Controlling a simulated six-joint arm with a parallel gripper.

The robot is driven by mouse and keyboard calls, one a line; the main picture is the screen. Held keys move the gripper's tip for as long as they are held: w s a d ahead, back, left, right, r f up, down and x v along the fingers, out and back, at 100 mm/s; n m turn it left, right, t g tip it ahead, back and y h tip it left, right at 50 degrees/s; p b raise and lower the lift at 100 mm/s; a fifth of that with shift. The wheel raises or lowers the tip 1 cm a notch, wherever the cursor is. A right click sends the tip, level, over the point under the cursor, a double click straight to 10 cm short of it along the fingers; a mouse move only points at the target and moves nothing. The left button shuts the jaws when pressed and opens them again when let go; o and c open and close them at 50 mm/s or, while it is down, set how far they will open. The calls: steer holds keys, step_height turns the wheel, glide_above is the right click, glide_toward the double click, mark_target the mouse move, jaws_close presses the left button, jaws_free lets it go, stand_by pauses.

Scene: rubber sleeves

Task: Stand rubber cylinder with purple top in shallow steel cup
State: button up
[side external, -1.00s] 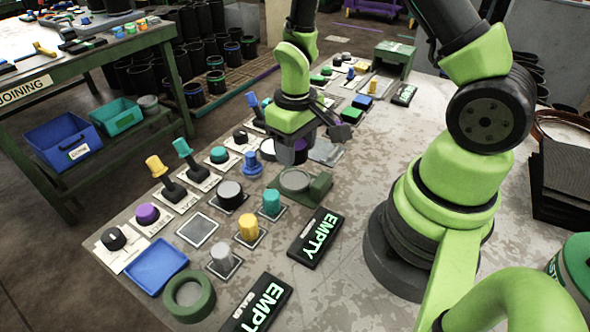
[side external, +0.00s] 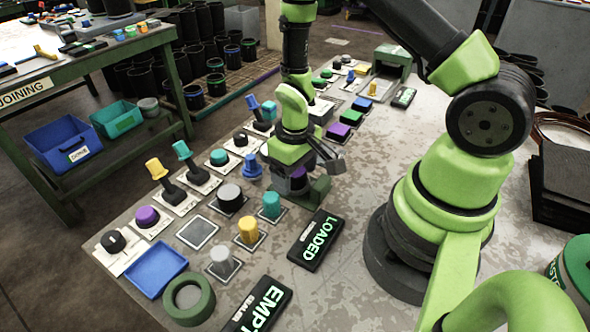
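My gripper (side external: 299,176) is low over the shallow steel cup's green holder (side external: 320,190). The rubber cylinder with the purple top (side external: 298,184) is between its fingers, mostly hidden by them. The gripper appears shut on it, though the finger contact is partly hidden. The cylinder's lower end is at the cup, and the cup's steel rim is largely covered. I cannot see clearly how it is seated. The black sign (side external: 315,240) in front of the holder reads LOADED.
A blue tray (side external: 155,268) and a green ring (side external: 188,298) lie near the front. The bench right of the sign is clear.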

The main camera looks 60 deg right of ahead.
steer(key=s+a+r+m+t, duration=0.1)
steer(key=s+r+t, duration=0.1)
steer(key=r, duration=1)
steer(key=s+a+r+t, duration=0.2)
steer(key=r, duration=1)
steer(key=s+a+r+m+t+y, duration=0.1)
steer(key=s+a+r+t+y, duration=0.1)
steer(key=s+r, duration=0.3)
steer(key=shift+s+a+r+t, duration=0.4)
steer(key=shift+s+t, duration=0.2)
steer(key=shift+s, duration=0.5)
